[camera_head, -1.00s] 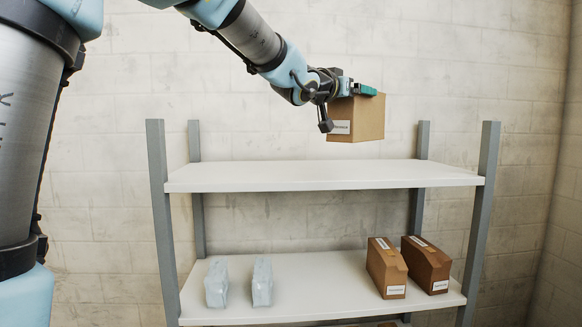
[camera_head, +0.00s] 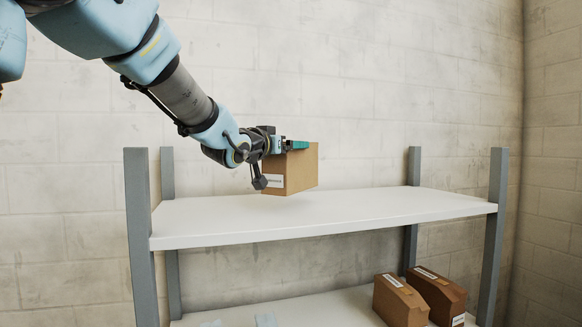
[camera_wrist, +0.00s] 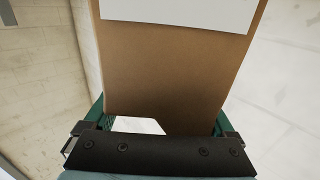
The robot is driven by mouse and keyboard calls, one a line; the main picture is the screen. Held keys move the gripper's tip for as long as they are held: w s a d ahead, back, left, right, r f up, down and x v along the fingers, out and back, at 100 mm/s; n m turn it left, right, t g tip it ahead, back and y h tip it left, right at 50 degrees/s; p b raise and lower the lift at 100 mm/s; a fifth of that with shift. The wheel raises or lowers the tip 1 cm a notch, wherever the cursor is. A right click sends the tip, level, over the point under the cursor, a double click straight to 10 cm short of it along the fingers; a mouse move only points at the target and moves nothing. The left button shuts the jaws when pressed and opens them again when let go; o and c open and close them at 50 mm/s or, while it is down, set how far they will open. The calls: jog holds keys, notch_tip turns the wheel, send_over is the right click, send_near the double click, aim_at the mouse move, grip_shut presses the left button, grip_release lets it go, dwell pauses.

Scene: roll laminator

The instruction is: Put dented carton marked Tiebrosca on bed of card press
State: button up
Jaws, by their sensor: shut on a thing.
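A brown carton (camera_head: 300,172) with a white label on its side is held in my gripper (camera_head: 298,146). The label print is too small to read. The carton is above the upper shelf board, and I cannot tell for sure whether its lower edge clears the board. In the wrist view the carton (camera_wrist: 175,70) fills the middle, between the two green fingers, with a white label at the top. My gripper is shut on it. No dents can be made out. No card press is in view.
The white upper shelf board (camera_head: 390,206) is otherwise bare between grey posts (camera_head: 492,230). Two brown cartons (camera_head: 401,302) (camera_head: 437,292) stand on the lower shelf (camera_head: 345,302) at right. A pale wrapped thing (camera_head: 266,320) shows at the bottom edge. A block wall is behind.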

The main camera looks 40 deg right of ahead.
aim_at(288, 182)
notch_tip(288, 182, down, 4)
jog(key=shift+r+p, duration=0.1)
jog(key=shift+p, duration=0.4)
jog(key=shift+f, duration=0.25)
jog(key=shift+s, duration=0.1)
jog(key=shift+f, duration=0.2)
jog(key=o, duration=1.5)
jog(key=shift+r, duration=0.2)
